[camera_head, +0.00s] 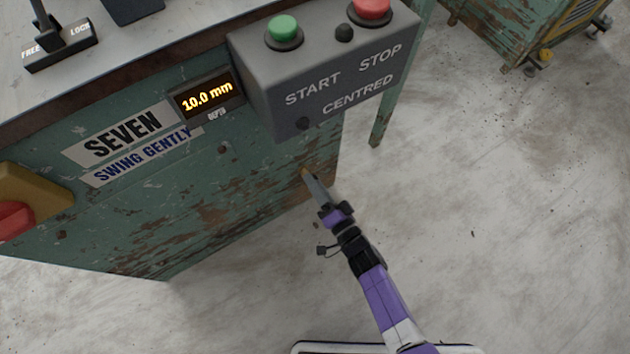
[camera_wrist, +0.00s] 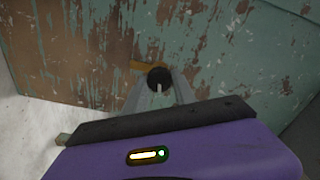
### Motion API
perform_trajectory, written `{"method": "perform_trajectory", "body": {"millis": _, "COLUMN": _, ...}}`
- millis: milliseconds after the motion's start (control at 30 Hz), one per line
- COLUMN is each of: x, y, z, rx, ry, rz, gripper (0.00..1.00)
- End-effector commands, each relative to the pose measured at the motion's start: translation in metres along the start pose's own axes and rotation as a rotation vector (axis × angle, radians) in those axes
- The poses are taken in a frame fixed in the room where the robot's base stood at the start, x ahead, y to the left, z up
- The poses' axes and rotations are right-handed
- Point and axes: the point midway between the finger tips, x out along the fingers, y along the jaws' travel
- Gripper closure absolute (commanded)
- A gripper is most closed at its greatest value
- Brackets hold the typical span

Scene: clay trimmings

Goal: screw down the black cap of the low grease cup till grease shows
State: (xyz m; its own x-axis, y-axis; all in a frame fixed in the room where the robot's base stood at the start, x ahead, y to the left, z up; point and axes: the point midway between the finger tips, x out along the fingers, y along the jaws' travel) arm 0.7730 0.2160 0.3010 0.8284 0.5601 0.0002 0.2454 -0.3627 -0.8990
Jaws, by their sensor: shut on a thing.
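The black cap (camera_wrist: 159,77) of the low grease cup shows in the wrist view, round and dark, with a pale line on its face. My gripper (camera_wrist: 157,88) has its two grey fingers shut on the cap, one on each side. A brass-coloured piece (camera_wrist: 148,66) shows just behind the cap against the cabinet's side. In the head view my gripper (camera_head: 308,178) reaches the lower right part of the green cabinet, and its fingers hide the cap there. I cannot make out any grease around the cap.
The worn green cabinet (camera_head: 230,195) carries a grey START/STOP box (camera_head: 325,75) above my gripper. A display (camera_head: 206,95) reads 10.0 mm. A red knob (camera_head: 12,222) sticks out at the left. Bare floor (camera_head: 480,200) lies to the right.

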Motion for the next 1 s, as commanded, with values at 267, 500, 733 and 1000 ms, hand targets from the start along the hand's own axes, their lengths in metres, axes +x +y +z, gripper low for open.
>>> {"method": "perform_trajectory", "body": {"millis": 267, "x": -0.0004, "y": 0.0006, "z": -0.0011, "rx": 0.231, "ry": 0.002, "rz": 0.002, "gripper": 1.0}}
{"method": "perform_trajectory", "body": {"millis": 500, "x": -0.0006, "y": 0.0015, "z": -0.0006, "rx": 0.369, "ry": 0.002, "rz": 0.001, "gripper": 1.0}}
{"method": "perform_trajectory", "body": {"millis": 733, "x": -0.0004, "y": 0.0017, "z": -0.0003, "rx": 0.436, "ry": 0.002, "rz": 0.001, "gripper": 1.0}}
{"method": "perform_trajectory", "body": {"millis": 1000, "x": -0.0004, "y": 0.0021, "z": -0.0001, "rx": 0.456, "ry": 0.002, "rz": 0.001, "gripper": 1.0}}
